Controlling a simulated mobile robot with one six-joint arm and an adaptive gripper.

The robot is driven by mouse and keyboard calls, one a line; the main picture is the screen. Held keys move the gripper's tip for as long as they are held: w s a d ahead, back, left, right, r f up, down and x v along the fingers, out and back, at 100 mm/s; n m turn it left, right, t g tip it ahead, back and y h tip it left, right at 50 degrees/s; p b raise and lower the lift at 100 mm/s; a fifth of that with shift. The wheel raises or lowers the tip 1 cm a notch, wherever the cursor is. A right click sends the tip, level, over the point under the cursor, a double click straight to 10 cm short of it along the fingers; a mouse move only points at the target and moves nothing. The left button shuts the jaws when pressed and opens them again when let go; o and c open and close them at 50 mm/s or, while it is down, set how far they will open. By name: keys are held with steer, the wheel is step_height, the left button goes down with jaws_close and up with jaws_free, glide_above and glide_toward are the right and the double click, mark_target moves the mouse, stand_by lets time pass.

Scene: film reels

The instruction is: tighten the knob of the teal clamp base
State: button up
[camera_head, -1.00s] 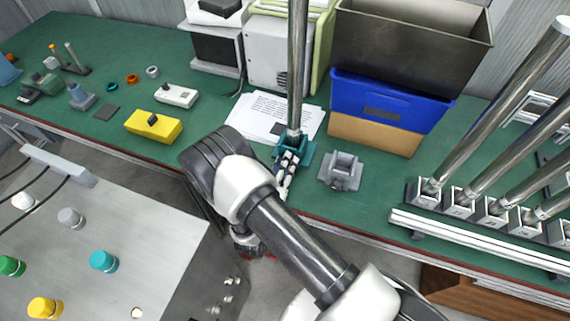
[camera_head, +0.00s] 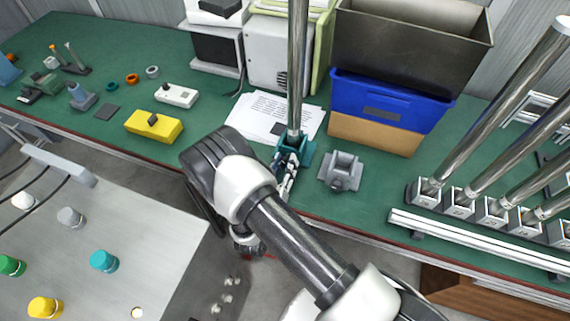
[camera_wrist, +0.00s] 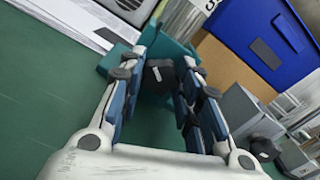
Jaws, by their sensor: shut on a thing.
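The teal clamp base (camera_head: 306,152) stands on the green bench, with an upright metal pole (camera_head: 296,70) in it. It also shows in the wrist view (camera_wrist: 180,50), beyond my fingers. Its dark knob (camera_wrist: 158,72) sits between my fingertips in the wrist view. My gripper (camera_head: 287,168) is at the near side of the clamp base. In the wrist view my gripper (camera_wrist: 160,85) is shut on the knob. My fingers hide much of the base and the sides of the knob.
A grey clamp base (camera_head: 341,172) stands just right of the teal one. A blue bin (camera_head: 388,105) is behind it. Papers (camera_head: 258,115) lie to the left. Several poles in a rack (camera_head: 470,215) stand at the right. The bench front edge is close below.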

steer(key=m, duration=0.4)
steer(key=shift+m, duration=0.3)
steer(key=m, duration=0.3)
steer(key=shift+m, duration=0.4)
steer(key=m, duration=1.3)
steer(key=shift+m, duration=0.3)
steer(key=m, duration=0.6)
steer(key=shift+r+m, duration=0.1)
steer(key=shift+m, duration=0.3)
steer(key=o, duration=1.1)
